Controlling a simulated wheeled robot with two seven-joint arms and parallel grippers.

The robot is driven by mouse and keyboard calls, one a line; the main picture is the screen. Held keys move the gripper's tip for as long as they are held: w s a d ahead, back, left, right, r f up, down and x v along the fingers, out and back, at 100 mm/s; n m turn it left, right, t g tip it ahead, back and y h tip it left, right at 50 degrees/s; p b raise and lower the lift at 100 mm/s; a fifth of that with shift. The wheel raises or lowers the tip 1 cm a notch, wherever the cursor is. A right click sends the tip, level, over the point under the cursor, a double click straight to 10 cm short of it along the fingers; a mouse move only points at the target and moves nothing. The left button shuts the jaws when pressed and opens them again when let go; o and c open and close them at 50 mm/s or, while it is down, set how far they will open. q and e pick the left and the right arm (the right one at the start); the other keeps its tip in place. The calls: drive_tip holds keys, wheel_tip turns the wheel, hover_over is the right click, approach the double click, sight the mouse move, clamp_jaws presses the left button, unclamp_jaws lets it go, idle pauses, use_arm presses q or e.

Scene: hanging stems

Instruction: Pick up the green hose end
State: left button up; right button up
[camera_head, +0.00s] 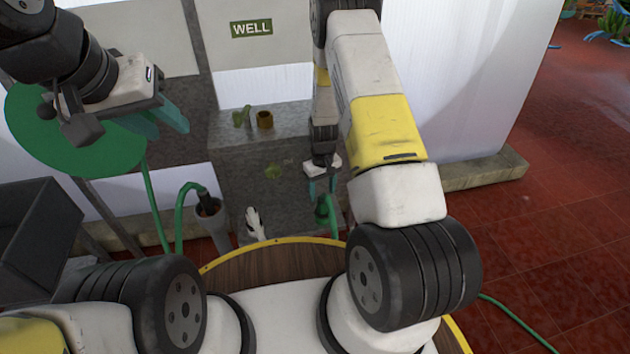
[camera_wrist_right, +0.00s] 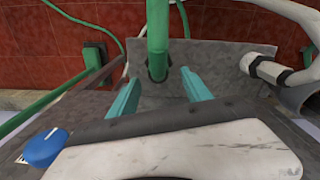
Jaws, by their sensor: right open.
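A green hose end (camera_head: 322,213) stands below my right gripper (camera_head: 321,184) in the head view. In the right wrist view the green hose end (camera_wrist_right: 157,45) is a green tube with a dark tip, just beyond the fingertips and roughly in line with the gap. My right gripper (camera_wrist_right: 160,90) is open with nothing between its teal fingers. My left gripper (camera_head: 168,128) is raised at the upper left, with its fingers apart and empty. Another green hose (camera_head: 180,215) bends into a grey cup at the left.
A white hose end (camera_head: 255,223) with a dark collar stands left of the right gripper; it also shows in the right wrist view (camera_wrist_right: 268,70). The grey cup (camera_head: 209,212) is further left. A brown pot (camera_head: 265,119) sits on the grey ledge behind. A green disc (camera_head: 60,140) is at the left.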

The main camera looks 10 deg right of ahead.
sight(323, 198)
wheel_tip(323, 198, down, 6)
drive_tip(key=shift+d+r, duration=0.15)
clamp_jaws()
idle(0.3)
